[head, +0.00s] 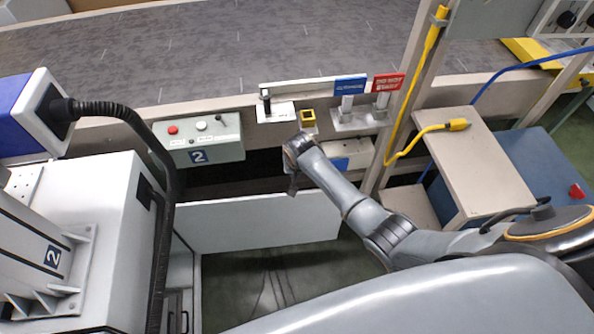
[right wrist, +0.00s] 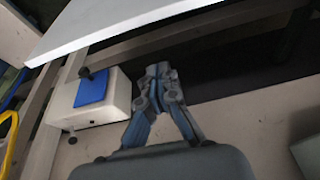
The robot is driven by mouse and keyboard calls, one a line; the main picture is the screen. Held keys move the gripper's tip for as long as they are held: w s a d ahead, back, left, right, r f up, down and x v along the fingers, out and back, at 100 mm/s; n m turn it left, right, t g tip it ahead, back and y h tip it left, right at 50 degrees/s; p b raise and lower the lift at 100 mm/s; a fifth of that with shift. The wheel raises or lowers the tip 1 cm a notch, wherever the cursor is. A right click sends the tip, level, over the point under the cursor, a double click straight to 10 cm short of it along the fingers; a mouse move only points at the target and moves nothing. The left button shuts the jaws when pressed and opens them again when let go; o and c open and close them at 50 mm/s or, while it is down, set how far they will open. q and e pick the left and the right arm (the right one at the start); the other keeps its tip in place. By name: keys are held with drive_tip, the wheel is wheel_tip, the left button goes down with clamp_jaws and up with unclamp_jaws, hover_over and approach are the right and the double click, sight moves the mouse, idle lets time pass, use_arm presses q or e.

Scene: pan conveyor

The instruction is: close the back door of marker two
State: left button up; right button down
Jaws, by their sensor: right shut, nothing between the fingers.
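Marker two is the white cabinet (head: 95,215) with a "2" label at the left of the head view. A white flat panel (head: 255,222), which looks like its back door standing open, reaches from the cabinet's right side across the middle. The panel's white face (right wrist: 130,22) also fills the top of the right wrist view. My right gripper (head: 292,188) is by the panel's upper edge, near its right end; contact cannot be told. In the right wrist view the gripper (right wrist: 158,72) is shut and empty, with the panel beyond its tips. My left gripper is out of view.
A control box (head: 200,140) marked 2 sits on the conveyor's side rail. A black hose (head: 125,112) arches beside the cabinet. Blue (head: 350,85) and red (head: 388,82) signs stand near a post. A beige-topped stand (head: 470,150) is at the right. Green floor shows below the panel.

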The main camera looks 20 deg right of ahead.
drive_tip(key=s+f, duration=0.1)
drive_tip(key=s+f+p, duration=0.1)
drive_tip(key=f, duration=0.1)
drive_tip(key=shift+s+a+f, duration=0.15)
drive_tip(key=shift+s+a, duration=0.2)
drive_tip(key=shift+s, duration=0.05)
